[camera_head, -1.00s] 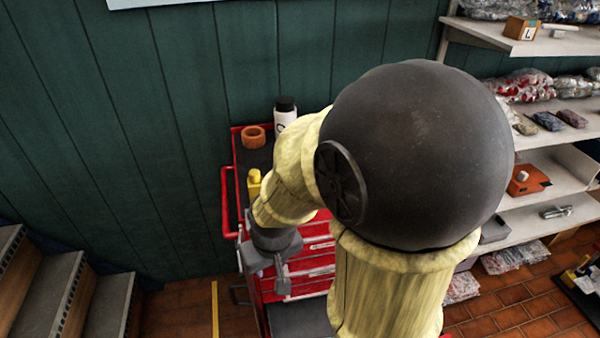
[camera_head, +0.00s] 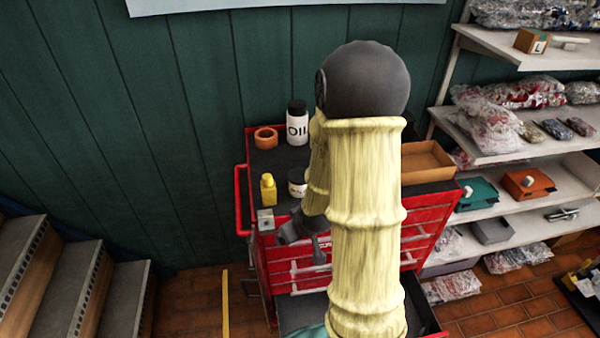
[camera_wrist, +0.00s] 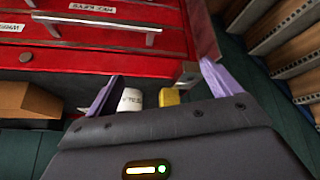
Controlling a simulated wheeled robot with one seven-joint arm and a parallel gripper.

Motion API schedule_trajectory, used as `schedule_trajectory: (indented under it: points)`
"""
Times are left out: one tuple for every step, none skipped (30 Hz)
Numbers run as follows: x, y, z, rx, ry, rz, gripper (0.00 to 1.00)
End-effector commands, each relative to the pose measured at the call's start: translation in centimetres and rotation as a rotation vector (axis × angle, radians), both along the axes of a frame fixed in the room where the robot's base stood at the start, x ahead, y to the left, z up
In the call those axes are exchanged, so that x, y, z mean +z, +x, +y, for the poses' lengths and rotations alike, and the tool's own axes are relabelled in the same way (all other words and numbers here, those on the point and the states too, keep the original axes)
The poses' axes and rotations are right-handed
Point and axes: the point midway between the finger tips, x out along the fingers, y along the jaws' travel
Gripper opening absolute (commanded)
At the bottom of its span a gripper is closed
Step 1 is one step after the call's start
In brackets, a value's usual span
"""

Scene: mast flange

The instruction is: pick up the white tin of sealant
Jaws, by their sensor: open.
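The white tin (camera_head: 297,184) stands on the dark top of the red tool cart (camera_head: 243,185), its right side hidden by my arm in the head view. In the wrist view the white tin (camera_wrist: 131,100) shows upside down with dark lettering, beside my left-hand finger and partly hidden behind the gripper body. My gripper (camera_wrist: 158,72) is open, its two purple fingers wide apart with nothing held between them. In the head view my gripper (camera_head: 318,250) is low at the front of the cart, below the tin and apart from it.
A yellow bottle (camera_head: 268,190) stands just left of the tin, with a grey metal block (camera_head: 265,221) in front. An oil bottle (camera_head: 297,126) and an orange ring (camera_head: 265,139) are behind. A wooden tray (camera_head: 427,160) lies right. Steps (camera_head: 75,285) descend at left.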

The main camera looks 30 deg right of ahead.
Motion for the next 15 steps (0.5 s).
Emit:
schedule_trajectory:
  points:
    - [0.4,0.3,-1.0,0.000,0.012,-0.028,0.89]
    - [0.4,0.6,-1.4,0.006,0.016,-0.053,0.89]
    - [0.3,1.0,-1.9,0.011,0.023,-0.088,0.89]
    - [0.3,1.2,-2.4,0.014,0.028,-0.115,0.89]
    - [0.3,1.4,-2.8,0.014,0.034,-0.143,0.89]
    - [0.4,1.6,-3.3,0.013,0.043,-0.182,0.89]
    - [0.5,1.8,-3.7,0.011,0.050,-0.211,0.89]
    - [0.6,1.9,-4.1,0.008,0.055,-0.243,0.89]
    - [0.8,2.0,-4.5,0.000,0.066,-0.286,0.89]
    - [1.0,2.1,-4.9,-0.007,0.072,-0.319,0.89]
    - [1.2,2.1,-5.3,-0.015,0.079,-0.353,0.89]
    - [1.6,2.2,-5.8,-0.030,0.086,-0.399,0.89]
    - [1.9,2.2,-6.2,-0.042,0.092,-0.435,0.89]
    - [2.2,2.1,-6.6,-0.056,0.096,-0.468,0.89]
    - [2.6,2.1,-7.0,-0.075,0.100,-0.512,0.89]
